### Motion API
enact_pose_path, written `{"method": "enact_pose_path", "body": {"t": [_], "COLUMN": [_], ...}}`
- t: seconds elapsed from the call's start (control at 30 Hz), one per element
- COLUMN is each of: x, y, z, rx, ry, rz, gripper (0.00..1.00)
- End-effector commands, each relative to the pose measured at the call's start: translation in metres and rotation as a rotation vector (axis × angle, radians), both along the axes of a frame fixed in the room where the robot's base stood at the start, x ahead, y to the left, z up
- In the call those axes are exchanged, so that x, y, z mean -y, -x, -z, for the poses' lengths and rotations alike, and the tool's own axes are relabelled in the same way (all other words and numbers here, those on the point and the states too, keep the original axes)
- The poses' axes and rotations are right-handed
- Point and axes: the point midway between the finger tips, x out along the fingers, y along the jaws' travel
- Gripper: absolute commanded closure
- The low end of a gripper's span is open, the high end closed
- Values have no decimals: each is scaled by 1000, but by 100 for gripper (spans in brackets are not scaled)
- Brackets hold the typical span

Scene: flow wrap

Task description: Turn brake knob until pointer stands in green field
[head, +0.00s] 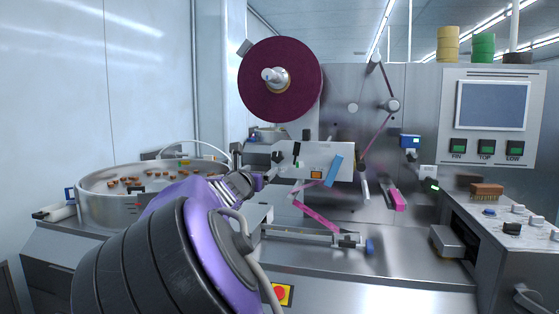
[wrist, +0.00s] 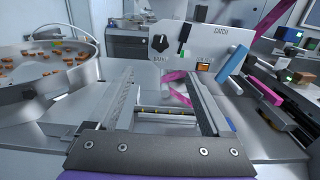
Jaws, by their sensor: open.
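The brake knob (wrist: 161,42) is a black round knob with a light mark, at the left of a pale panel (wrist: 207,45) above lettering that seems to read BRAKE. In the head view the knob (head: 277,157) is a small dark shape at the panel's left edge. My gripper (wrist: 158,76) is open and empty, its two long fingers pointing toward the panel. The knob shows beyond and above the fingertips, apart from them. A small green patch (wrist: 187,52) shows right of the knob; I cannot make out a pointer or whether this is the field.
A dark red film reel (head: 300,80) hangs above the panel. A bowl feeder (head: 90,185) with brown pieces stands left. A blue flap (wrist: 233,60) and pink film (wrist: 180,97) lie right of the knob. A screen console (head: 492,105) stands right.

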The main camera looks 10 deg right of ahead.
Motion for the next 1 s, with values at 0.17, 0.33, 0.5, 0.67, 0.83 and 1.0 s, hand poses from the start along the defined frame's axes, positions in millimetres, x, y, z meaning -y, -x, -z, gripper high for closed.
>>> {"method": "enact_pose_path", "body": {"t": [0.17, 0.33, 0.5, 0.67, 0.83, 1.0], "x": [6, 18, 31, 42, 53, 61], "y": [-12, -39, -69, -97, -125, -146], "z": [0, -2, -4, -4, -5, -3], "rx": [-3, -3, -2, -2, -3, -3], "ry": [16, 15, 12, 11, 10, 9], "rz": [5, 6, 5, 4, 3, 1], "gripper": [17, 17, 17, 17, 17, 17]}}
